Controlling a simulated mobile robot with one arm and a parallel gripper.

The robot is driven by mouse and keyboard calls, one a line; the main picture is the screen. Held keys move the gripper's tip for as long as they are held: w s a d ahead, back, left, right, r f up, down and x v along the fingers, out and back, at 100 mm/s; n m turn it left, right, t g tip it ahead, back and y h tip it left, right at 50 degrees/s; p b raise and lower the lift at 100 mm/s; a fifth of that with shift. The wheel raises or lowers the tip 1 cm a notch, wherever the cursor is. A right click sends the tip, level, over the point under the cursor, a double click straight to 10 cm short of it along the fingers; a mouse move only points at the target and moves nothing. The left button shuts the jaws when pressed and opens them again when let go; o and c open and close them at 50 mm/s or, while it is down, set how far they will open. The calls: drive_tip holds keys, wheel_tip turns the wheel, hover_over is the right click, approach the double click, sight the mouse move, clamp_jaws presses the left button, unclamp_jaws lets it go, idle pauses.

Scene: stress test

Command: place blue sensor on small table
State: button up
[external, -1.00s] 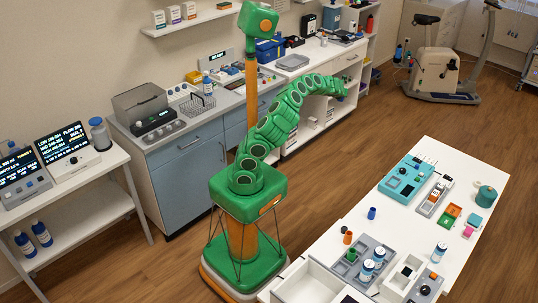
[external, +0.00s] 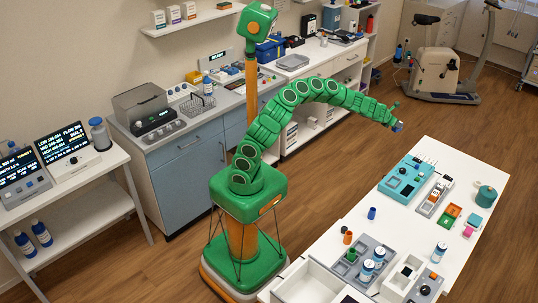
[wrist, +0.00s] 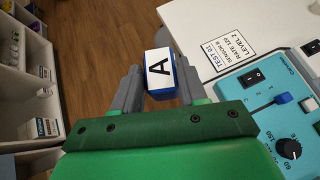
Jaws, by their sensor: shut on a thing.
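My gripper (external: 394,121) is shut on a small blue block with a white face marked "A" (wrist: 160,72), which looks like the blue sensor. The block also shows as a small blue spot at the arm's tip in the external view (external: 399,127). In the wrist view both fingers press its sides. It is held in the air over the floor, just off the far left edge of the white table (external: 405,222). The table's corner also shows in the wrist view (wrist: 205,22). Whether this is the small table, I cannot tell.
A teal device (external: 405,178) with switches and a knob sits near the table's far end, beside a printed label (wrist: 230,47). Bottles (external: 367,270), trays and small parts crowd the near end. The table's middle is fairly clear. A shelf unit stands at the wrist view's left.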

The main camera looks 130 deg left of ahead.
drive_tip(key=w+d+r+m+t+h, duration=0.3)
drive_tip(key=w+d+m, duration=0.2)
drive_tip(key=w+d, duration=1.2)
drive_tip(key=w+d+r+m+t+h, duration=0.3)
drive_tip(key=w+d+m+t, duration=0.1)
drive_tip(key=w+d, duration=1.25)
drive_tip(key=w+d+r+m+h, duration=0.1)
drive_tip(key=d+r+m+h, duration=0.1)
drive_tip(key=d, duration=1.3)
drive_tip(key=d+r+m+h, duration=0.2)
drive_tip(key=d+m+h, duration=0.1)
drive_tip(key=d, duration=1.2)
drive_tip(key=w+d+r+m+h, duration=0.1)
drive_tip(key=d+r+m+h, duration=0.1)
drive_tip(key=d, duration=1.2)
drive_tip(key=shift+w+d+r+m+t+h, duration=0.15)
drive_tip(key=shift+w+d+m+t+h, duration=0.25)
drive_tip(key=shift+m, duration=0.6)
drive_tip(key=shift+r, duration=0.15)
